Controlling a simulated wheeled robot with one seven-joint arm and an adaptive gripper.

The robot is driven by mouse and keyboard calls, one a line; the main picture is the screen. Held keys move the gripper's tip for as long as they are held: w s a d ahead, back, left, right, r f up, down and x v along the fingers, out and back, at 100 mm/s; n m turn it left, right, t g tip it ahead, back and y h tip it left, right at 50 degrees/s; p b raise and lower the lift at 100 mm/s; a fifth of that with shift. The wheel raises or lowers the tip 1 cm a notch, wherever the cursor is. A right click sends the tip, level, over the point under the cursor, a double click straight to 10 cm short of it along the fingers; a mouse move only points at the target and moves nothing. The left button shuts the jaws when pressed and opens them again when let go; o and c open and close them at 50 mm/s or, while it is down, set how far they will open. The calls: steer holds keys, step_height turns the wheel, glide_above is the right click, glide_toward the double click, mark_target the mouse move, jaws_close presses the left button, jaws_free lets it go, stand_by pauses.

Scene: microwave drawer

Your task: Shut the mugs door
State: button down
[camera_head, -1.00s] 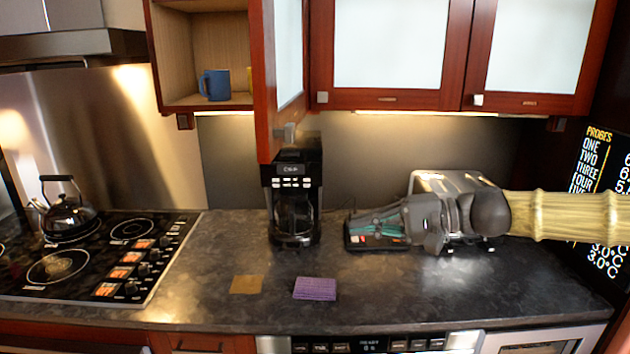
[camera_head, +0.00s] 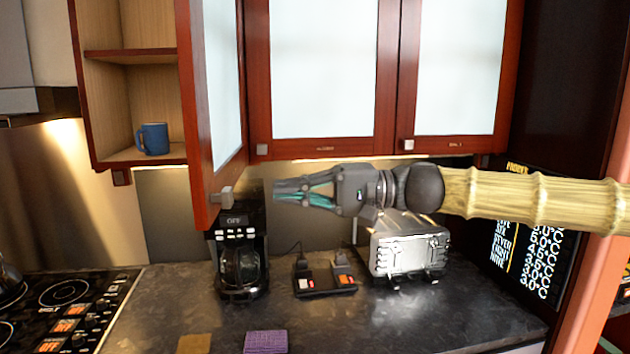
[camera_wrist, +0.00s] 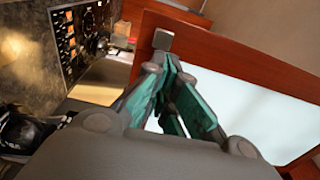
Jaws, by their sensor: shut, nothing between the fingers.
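The mugs door (camera_head: 209,110), red wood with a frosted glass pane, stands open at the left of the head view and juts out from its cabinet. Its small metal handle (camera_head: 222,197) is at the lower outer edge. A blue mug (camera_head: 152,139) stands on the shelf of the open cabinet (camera_head: 128,52). My gripper (camera_head: 276,190) is shut and empty, to the right of the door and at about handle height. In the wrist view the door (camera_wrist: 230,65) lies beyond the fingers, with the handle (camera_wrist: 163,40) above them. I cannot tell whether the fingers touch the door.
A coffee maker (camera_head: 239,255) stands below the door. A toaster (camera_head: 408,252) and a small black device (camera_head: 324,278) stand to its right. A purple sponge (camera_head: 266,342) lies at the counter front.

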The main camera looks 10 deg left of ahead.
steer(key=shift+s+a+p, duration=0.2)
steer(key=shift+a+p, duration=0.4)
steer(key=shift+a, duration=0.85)
steer(key=shift+s+a+p, duration=0.2)
steer(key=shift+a+p, duration=0.4)
steer(key=shift+a, duration=0.85)
steer(key=shift+a, duration=0.1)
